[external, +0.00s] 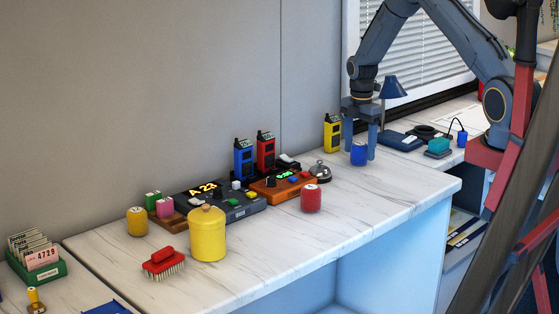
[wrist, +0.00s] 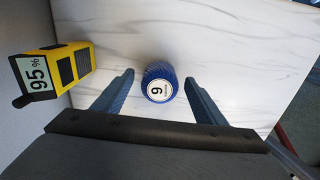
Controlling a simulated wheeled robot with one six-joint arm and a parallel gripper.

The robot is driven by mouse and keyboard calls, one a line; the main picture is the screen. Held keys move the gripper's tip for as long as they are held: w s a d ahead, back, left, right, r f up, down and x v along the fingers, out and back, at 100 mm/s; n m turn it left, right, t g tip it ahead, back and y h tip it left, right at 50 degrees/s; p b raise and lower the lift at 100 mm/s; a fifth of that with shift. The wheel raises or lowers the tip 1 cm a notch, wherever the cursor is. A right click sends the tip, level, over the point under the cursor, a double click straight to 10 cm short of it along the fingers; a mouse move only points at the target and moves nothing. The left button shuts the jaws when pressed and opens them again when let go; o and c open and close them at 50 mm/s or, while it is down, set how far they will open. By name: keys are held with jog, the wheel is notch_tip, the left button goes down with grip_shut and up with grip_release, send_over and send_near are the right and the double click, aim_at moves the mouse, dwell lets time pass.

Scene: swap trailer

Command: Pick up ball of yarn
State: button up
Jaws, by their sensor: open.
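A blue ball of yarn (external: 358,154), short and rounded with ribbed sides, stands upright on the white marble counter. In the wrist view the blue yarn (wrist: 153,72) shows a round white label marked 9 on its top. My gripper (external: 360,150) is open and points down over it, with one finger on each side. In the wrist view my gripper (wrist: 160,78) has its two fingers spread, with visible gaps between them and the yarn. Similar labelled red (external: 311,199) and yellow (external: 137,221) rolls stand farther left on the counter.
A yellow radio-like device (external: 332,133) stands close to the left of my gripper; it also shows in the wrist view (wrist: 58,68). A dark blue lamp (external: 393,88) is close behind. A silver bell (external: 320,171) and a yellow canister (external: 207,235) are farther left. The counter's front is clear.

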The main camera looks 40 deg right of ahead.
jog(key=shift+c, duration=0.2)
jog(key=c, duration=1.1)
jog(key=shift+r, duration=0.1)
